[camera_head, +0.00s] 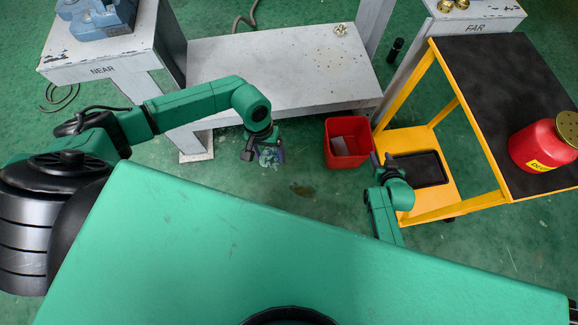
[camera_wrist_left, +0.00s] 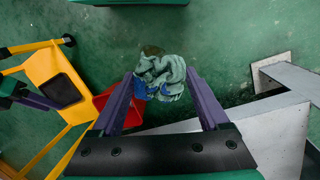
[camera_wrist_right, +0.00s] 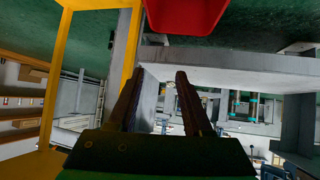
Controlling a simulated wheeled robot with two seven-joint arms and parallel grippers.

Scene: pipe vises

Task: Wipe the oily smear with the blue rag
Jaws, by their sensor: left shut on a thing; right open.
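The blue rag (camera_head: 270,157) is a crumpled blue-grey cloth held low over the green floor. It also shows in the left wrist view (camera_wrist_left: 160,76), between the fingers of my left gripper (camera_wrist_left: 163,80), which is shut on it. Whether the rag touches the floor I cannot tell. A dark brownish patch (camera_head: 303,189), likely the oily smear, lies on the floor a little right of and nearer than the rag. Part of a brown patch (camera_wrist_left: 151,50) shows at the rag's edge in the left wrist view. My right gripper (camera_head: 382,161) is open and empty, beside the yellow cart.
A red bin (camera_head: 340,160) with a grey thing inside stands right of the rag. The yellow cart (camera_head: 435,203) carries a black tray (camera_head: 420,169) low down and a red can (camera_head: 540,147) on top. A grey low shelf (camera_head: 280,70) stands behind. Floor around the patch is free.

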